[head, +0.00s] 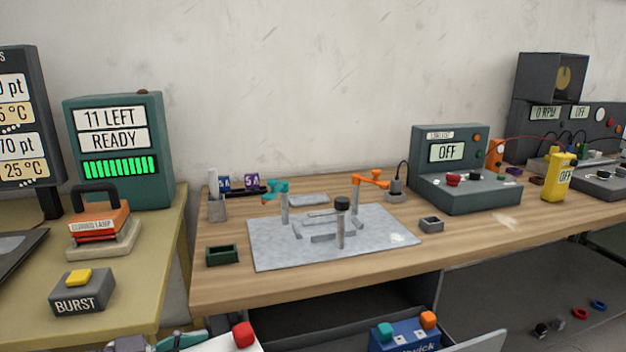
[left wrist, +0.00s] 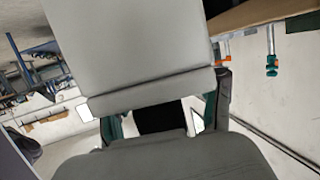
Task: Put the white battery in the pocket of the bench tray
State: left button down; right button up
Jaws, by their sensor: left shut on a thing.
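The white battery (head: 222,344) shows at the bottom edge of the head view as a white block with a red cap, mostly cut off. My left gripper (left wrist: 160,112) is shut on it, and a large pale block face fills the upper middle of the left wrist view (left wrist: 130,50). In the head view only grey and teal parts show beside it. A dark green open tray (head: 222,262) sits at the bench's front left. A small grey open tray (head: 431,229) sits farther right. I cannot tell which is the bench tray. My right gripper is not in view.
A grey metal plate (head: 275,255) with upright posts and teal and orange arms fills the bench middle. A power unit (head: 480,195) and yellow meter (head: 558,185) stand right. A blue box (head: 410,340) with teal and orange caps is low in front. Bare wood (head: 320,282) lies along the front.

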pick_arm(q)
jog(key=shift+n+t, duration=0.3)
jog(key=s, duration=0.1)
jog(key=s+a, duration=0.2)
jog(key=shift+s+a+f, duration=0.1)
jog(key=shift+s+f, duration=0.15)
jog(key=shift+f, duration=0.05)
jog(key=shift+r, duration=0.15)
